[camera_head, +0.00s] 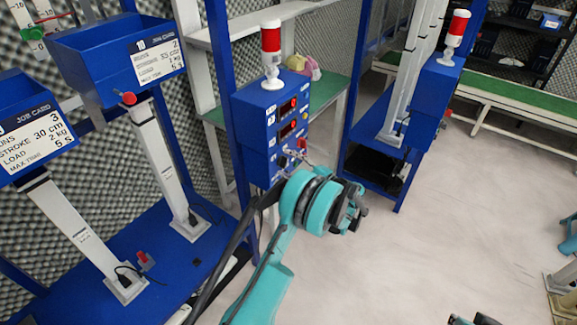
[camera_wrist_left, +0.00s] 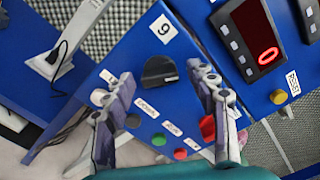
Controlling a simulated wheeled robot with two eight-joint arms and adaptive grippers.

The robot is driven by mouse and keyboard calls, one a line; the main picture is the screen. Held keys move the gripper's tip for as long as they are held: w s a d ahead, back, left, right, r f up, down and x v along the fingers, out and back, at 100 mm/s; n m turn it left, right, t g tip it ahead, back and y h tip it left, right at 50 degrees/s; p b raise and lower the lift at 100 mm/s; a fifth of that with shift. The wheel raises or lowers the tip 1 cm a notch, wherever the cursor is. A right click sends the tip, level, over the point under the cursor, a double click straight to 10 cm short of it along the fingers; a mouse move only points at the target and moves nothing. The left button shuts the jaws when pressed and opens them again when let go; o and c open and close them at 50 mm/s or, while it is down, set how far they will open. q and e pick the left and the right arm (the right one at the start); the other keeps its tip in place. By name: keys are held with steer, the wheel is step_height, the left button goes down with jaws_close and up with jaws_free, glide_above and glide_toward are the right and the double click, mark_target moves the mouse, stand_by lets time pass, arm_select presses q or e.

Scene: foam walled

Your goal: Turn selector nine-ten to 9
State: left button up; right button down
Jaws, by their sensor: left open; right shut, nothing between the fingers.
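A black selector knob (camera_wrist_left: 158,73) sits on a blue control panel (camera_wrist_left: 140,52) in the left wrist view. I see no 10 label, and which way the knob points is unclear. My left gripper (camera_wrist_left: 160,74) is open, one finger to each side of the knob in the picture; contact cannot be told. In the head view my left gripper (camera_head: 293,160) is in front of the blue control box (camera_head: 257,132) and hides part of it. Only a bit of my right gripper (camera_head: 473,320) shows at the bottom edge.
Below the knob are a green button (camera_wrist_left: 158,139), a red button (camera_wrist_left: 180,154) and a red knob (camera_wrist_left: 208,127). A red digital display (camera_wrist_left: 254,32) is at upper right. A red-and-white lamp (camera_head: 271,55) tops the box. Open floor (camera_head: 460,210) lies to the right.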

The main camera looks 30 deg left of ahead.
arm_select(q)
steer(key=c, duration=1.2)
steer(key=shift+o, duration=0.2)
steer(key=shift+n, duration=0.3)
steer(key=n, duration=1.1)
steer(key=shift+n, duration=0.4)
